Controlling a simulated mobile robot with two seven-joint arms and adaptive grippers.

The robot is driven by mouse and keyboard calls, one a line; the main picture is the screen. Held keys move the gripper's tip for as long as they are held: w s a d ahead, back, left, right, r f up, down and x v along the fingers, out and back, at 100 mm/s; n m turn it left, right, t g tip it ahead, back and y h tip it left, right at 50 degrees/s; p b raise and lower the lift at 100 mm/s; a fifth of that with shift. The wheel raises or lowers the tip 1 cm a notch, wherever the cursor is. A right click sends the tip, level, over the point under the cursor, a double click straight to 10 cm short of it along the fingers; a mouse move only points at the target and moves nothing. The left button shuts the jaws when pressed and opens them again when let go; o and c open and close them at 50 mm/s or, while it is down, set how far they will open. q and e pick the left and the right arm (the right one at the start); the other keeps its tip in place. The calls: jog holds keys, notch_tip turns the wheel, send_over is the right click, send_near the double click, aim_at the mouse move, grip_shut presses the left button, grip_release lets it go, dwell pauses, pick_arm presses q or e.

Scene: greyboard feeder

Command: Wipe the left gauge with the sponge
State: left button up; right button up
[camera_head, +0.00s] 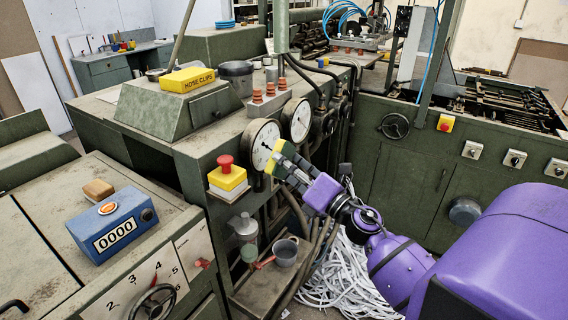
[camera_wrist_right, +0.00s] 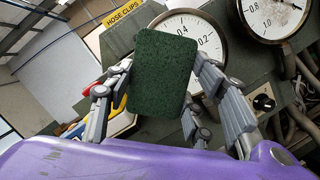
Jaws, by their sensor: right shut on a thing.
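The left gauge (camera_head: 260,134) is a round white dial on the green machine's front; it also shows in the right wrist view (camera_wrist_right: 208,38), partly behind the sponge. The sponge (camera_head: 274,158) is yellow and green; its dark green face (camera_wrist_right: 163,72) fills the middle of the right wrist view. My right gripper (camera_head: 290,168) is shut on the sponge, with grey fingers on both sides. The sponge is in front of the left gauge's lower right edge in the head view; I cannot tell whether it touches. My left gripper is not in view.
The right gauge (camera_head: 296,119) sits close beside the left one. A red stop button on a yellow box (camera_head: 227,178) juts out at lower left. A yellow hose clips box (camera_head: 188,79) lies on top. Hoses and a grey cup (camera_head: 286,252) are below.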

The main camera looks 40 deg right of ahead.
jog(key=s, duration=0.1)
jog(key=s+d, duration=0.1)
jog(key=shift+s, duration=0.4)
